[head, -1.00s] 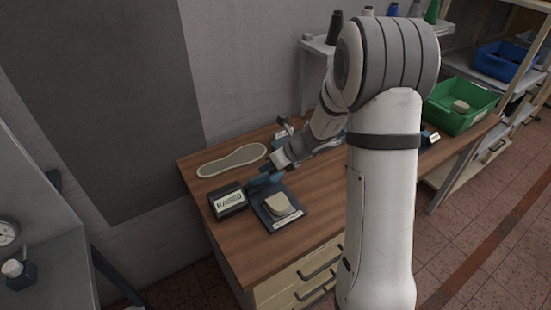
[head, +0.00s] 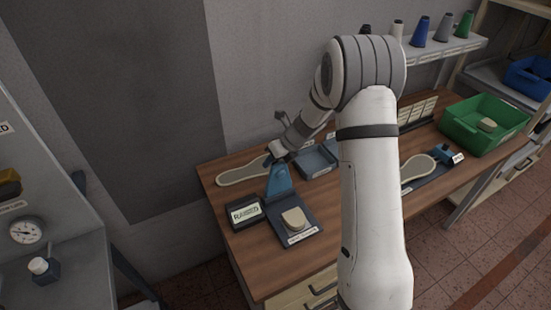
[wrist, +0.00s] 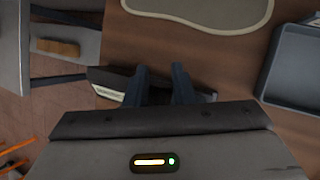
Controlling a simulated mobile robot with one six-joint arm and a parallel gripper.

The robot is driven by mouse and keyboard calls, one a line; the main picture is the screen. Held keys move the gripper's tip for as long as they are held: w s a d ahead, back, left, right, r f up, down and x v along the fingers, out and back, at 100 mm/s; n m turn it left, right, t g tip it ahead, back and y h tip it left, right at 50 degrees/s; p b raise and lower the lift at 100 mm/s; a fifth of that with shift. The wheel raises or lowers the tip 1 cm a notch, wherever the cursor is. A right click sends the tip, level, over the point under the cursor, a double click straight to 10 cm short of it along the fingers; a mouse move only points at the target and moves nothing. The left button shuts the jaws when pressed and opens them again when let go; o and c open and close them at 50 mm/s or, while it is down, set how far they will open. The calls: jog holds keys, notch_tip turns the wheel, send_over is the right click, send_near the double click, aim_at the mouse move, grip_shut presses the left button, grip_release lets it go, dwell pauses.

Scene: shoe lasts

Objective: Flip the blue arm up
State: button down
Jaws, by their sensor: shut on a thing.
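The blue arm (head: 279,181) stands upright at the back of a dark base plate (head: 312,227) on the wooden bench in the head view. My gripper (head: 278,156) is at the arm's upper end, shut on it. In the wrist view my gripper's two dark fingers (wrist: 161,75) point away over the bench, with a gap between them; the blue arm cannot be made out clearly there. A beige block (head: 294,218) rests on the plate in front of the arm. A small display (head: 246,212) left of the plate appears to read "RAISED".
A beige sole shape (head: 243,172) lies behind the display. A grey tray (head: 316,162) is right of my gripper. Another sole shape (head: 418,167) and a green bin (head: 485,125) are farther right. A shelf with a gauge (head: 25,231) stands at the left.

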jog(key=shift+w+a+f+g+h, duration=0.15)
jog(key=shift+w+f+g+h, duration=0.1)
jog(key=shift+f+g, duration=0.2)
jog(key=shift+w+a+f+g+h, duration=0.15)
jog(key=shift+w+f+g, duration=0.05)
jog(key=shift+f+g, duration=0.25)
jog(key=c, duration=1.6)
grip_release()
jog(key=o, duration=0.3)
jog(key=shift+w, duration=0.2)
jog(key=shift+r+p, duration=0.2)
jog(key=shift+p, duration=0.1)
jog(key=b+v, duration=0.2)
jog(key=v, duration=0.5)
jog(key=shift+d+r, duration=0.15)
jog(key=shift+r, duration=0.2)
